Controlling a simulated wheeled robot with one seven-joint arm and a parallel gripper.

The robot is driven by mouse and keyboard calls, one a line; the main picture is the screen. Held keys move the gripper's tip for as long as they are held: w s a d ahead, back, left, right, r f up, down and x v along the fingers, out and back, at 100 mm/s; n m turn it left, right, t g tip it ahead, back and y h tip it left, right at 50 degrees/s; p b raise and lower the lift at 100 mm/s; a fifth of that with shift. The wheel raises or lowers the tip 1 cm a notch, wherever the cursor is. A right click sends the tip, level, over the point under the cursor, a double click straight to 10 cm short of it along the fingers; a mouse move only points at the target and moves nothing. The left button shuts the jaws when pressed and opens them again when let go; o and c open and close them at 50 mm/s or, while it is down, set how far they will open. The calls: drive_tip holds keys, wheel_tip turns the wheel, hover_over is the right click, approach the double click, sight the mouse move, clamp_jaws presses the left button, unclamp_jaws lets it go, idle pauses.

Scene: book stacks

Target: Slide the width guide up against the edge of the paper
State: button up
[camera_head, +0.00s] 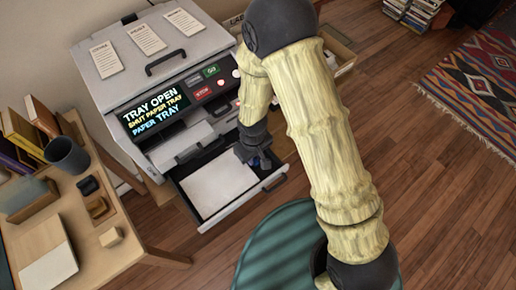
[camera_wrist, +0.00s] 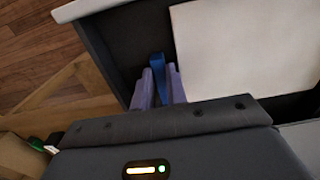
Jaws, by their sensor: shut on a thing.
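The blue width guide (camera_wrist: 157,64) stands in the open paper tray (camera_head: 205,225), seen in the wrist view. My gripper (camera_wrist: 162,84) is shut on it, with a purple finger on each side. The white paper stack (camera_wrist: 240,45) lies just right of the guide in the wrist view. A narrow dark gap shows between the guide and the paper edge. In the head view my gripper (camera_head: 258,162) reaches down into the tray at the right side of the paper (camera_head: 218,182). My gripper mostly hides the guide there.
The copier (camera_head: 150,65) stands behind the tray; its screen (camera_head: 155,108) reads "TRAY OPEN" and "SHUT PAPER TRAY". A wooden desk (camera_head: 85,235) with a mug (camera_head: 67,155), books and small items is at left. A teal round surface (camera_head: 280,245) is in front.

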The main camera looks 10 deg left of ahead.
drive_tip(key=shift+s+a, duration=0.5)
drive_tip(key=shift+s, duration=0.1)
clamp_jaws()
unclamp_jaws()
drive_tip(key=shift+s+a, duration=0.1)
drive_tip(key=o, duration=0.5)
drive_tip(key=shift+r, duration=0.1)
drive_tip(key=shift+r+p, duration=0.65)
drive_tip(key=shift+r, duration=0.2)
wheel_tip(320, 180, up, 5)
drive_tip(key=p, duration=0.4)
